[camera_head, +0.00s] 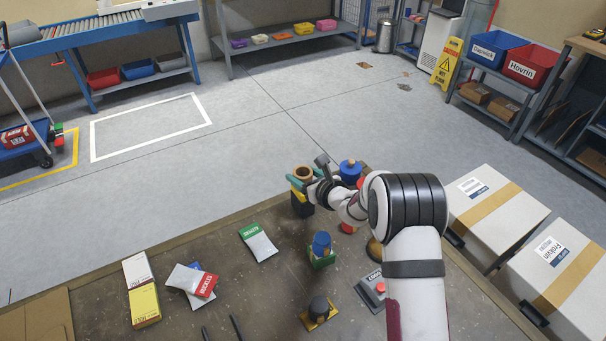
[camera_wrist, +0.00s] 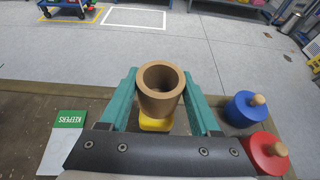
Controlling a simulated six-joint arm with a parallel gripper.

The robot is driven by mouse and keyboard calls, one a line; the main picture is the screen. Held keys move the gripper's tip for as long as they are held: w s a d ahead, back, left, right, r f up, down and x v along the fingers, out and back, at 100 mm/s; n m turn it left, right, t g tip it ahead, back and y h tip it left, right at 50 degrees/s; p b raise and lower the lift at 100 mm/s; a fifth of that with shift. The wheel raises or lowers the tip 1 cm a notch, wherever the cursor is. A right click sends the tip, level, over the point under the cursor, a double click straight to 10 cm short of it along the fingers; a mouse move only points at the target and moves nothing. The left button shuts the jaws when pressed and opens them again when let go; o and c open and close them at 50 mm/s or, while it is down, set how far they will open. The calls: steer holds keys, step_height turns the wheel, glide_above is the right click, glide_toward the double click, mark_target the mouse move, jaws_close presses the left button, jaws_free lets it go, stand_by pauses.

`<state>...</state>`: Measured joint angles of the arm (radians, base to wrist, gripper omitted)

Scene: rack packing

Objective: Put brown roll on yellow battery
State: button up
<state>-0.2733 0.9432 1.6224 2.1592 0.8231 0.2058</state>
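The brown roll (camera_wrist: 160,96) is an upright, hollow brown cylinder, and it also shows in the head view (camera_head: 303,172). My gripper (camera_wrist: 160,76) has a teal finger on each side of it, seemingly touching its sides, so it looks shut on the roll. In the head view my gripper (camera_head: 304,182) is at the table's far edge. Directly below the roll in the wrist view is a yellow block (camera_wrist: 154,125), likely the yellow battery. The roll hides most of it, and I cannot tell whether they touch. A dark body (camera_head: 303,209) shows below my gripper in the head view.
A blue knobbed piece (camera_wrist: 240,109) and a red one (camera_wrist: 268,152) stand close on the right. A blue cylinder (camera_head: 321,243) and a black knob on a yellow base (camera_head: 318,309) stand nearer. Packets, including a green-and-white one (camera_head: 258,242), lie left on the table.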

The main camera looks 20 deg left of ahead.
steer(key=o, duration=0.4)
steer(key=shift+o, duration=0.2)
steer(key=shift+d+r, duration=0.1)
steer(key=shift+r, duration=0.15)
steer(key=v, duration=1.2)
steer(key=s+a+r+n+g+y, duration=0.1)
steer(key=s+r+n+g, duration=0.35)
steer(key=s+n, duration=0.4)
steer(key=s+r+n+g+y, duration=0.1)
steer(key=s+r+n+g, duration=0.35)
steer(key=s, duration=0.65)
steer(key=s+d+f+n+h, duration=0.3)
steer(key=s+d+n+h, duration=0.5)
steer(key=s+d, duration=0.8)
steer(key=shift+s+g+h, duration=0.35)
steer(key=shift+g+h, duration=0.05)
steer(key=shift+h, duration=0.5)
